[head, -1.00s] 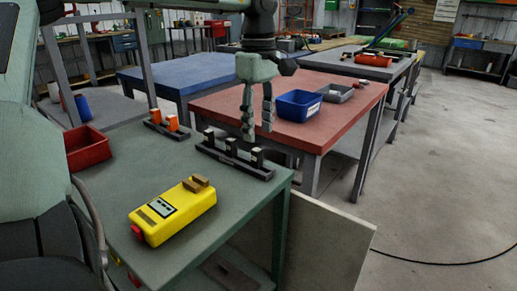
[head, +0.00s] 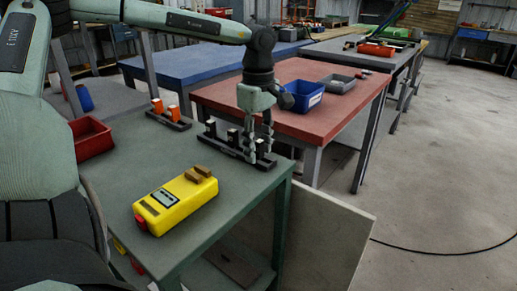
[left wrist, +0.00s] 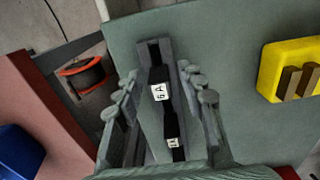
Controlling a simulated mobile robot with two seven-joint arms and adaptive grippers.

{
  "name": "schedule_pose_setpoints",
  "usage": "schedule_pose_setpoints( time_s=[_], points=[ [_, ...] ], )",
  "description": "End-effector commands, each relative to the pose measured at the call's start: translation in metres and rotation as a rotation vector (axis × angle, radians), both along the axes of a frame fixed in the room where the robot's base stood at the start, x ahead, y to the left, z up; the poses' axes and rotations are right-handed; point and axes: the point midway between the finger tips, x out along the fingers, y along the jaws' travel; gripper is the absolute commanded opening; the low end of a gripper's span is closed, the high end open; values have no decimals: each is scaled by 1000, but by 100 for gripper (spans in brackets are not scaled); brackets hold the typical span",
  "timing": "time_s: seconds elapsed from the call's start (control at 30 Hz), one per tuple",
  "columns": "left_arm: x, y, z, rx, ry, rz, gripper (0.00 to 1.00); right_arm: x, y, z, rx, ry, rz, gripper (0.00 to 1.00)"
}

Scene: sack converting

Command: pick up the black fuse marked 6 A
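A dark rack (head: 222,144) stands near the back right edge of the green table, holding black fuses with white labels. In the left wrist view, the black fuse marked 6 A (left wrist: 157,90) stands in the rack between my left gripper's fingers. Another black fuse (left wrist: 172,141) is behind it, its label hard to read. My left gripper (head: 259,152) is open and pointing down at the right end of the rack. In the left wrist view the fingers (left wrist: 158,77) straddle the rack with gaps on both sides. My right gripper is not in view.
On the green table (head: 228,185) are a yellow meter (head: 172,206), a red bin (head: 91,139) and a second rack with orange fuses (head: 173,113). A red table (head: 325,120) with a blue bin (head: 308,96) stands just behind.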

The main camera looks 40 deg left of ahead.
Motion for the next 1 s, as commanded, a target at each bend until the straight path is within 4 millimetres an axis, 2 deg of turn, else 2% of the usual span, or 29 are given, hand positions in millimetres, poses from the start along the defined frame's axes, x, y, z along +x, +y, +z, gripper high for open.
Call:
schedule_pose_setpoints(
  time_s=[0.03, 0.27, 0.67, 0.77, 0.9, 1.0],
  points=[
    [0, 0, 0, 0, 0, 0, 29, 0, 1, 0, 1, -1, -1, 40],
    [0, 0, 0, 0, 0, 0, 1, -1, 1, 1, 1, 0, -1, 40],
    [1, 0, 7, 0, -2, 0, 1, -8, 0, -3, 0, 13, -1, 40],
    [1, 0, 17, 2, -3, -1, 1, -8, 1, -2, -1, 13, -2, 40],
    [1, 0, 42, 3, -6, -1, 1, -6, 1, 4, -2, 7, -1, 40],
    [-10, 19, 55, -3, -7, 4, 1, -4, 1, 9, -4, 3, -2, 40]
  ],
)
